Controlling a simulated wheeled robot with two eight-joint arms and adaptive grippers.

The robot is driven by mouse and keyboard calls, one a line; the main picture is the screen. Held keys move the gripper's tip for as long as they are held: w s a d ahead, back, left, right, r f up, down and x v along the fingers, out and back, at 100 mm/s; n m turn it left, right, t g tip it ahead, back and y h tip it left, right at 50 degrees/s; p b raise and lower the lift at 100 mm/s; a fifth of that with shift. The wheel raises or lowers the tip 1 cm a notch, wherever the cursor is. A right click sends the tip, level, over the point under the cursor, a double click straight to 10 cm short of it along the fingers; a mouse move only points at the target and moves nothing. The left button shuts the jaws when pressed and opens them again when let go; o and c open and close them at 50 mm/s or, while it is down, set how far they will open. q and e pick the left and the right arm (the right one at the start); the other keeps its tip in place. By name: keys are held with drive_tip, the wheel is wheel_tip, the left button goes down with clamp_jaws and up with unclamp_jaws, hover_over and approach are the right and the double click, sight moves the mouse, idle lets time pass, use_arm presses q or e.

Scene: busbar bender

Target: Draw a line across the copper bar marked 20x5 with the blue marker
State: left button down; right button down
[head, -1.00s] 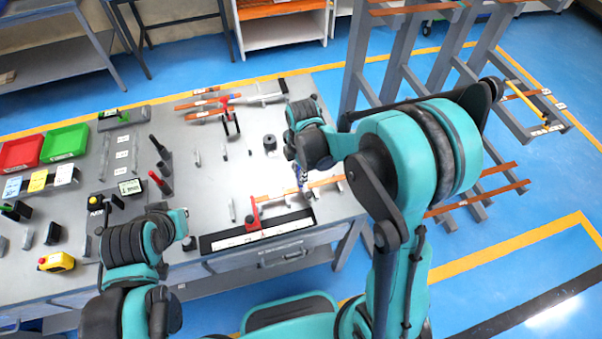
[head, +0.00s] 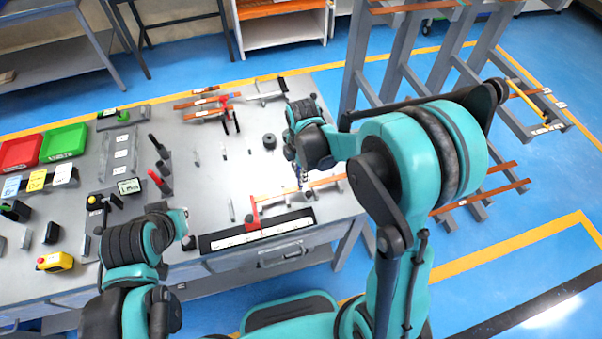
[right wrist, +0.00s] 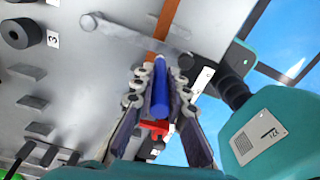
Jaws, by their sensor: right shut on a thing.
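The copper bar (head: 325,182) lies across supports near the bench's front right edge. It also shows in the right wrist view (right wrist: 165,18) as an orange strip running beyond the marker tip. Its 20x5 label is not readable. My right gripper (head: 299,172) is over the bar, shut on the blue marker (right wrist: 160,90), which points towards the bar. I cannot tell whether the tip touches it, and I see no drawn line. My left arm is at the bench's front left; its gripper (head: 187,238) is small and partly hidden, its jaws unclear.
A red stop (head: 252,213) stands at the bar's left end, behind a white ruler strip (head: 258,232). More copper bars (head: 203,103) lie at the back of the bench. Red and green bins (head: 63,143) stand at the left. A grey rack (head: 410,80) stands at the right.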

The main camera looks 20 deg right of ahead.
drive_tip(key=shift+w+b, duration=0.7)
drive_tip(key=shift+w, duration=0.55)
idle(1.8)
drive_tip(key=shift+r, duration=0.1)
wheel_tip(320, 180, up, 7)
drive_tip(key=p, duration=0.5)
idle(0.6)
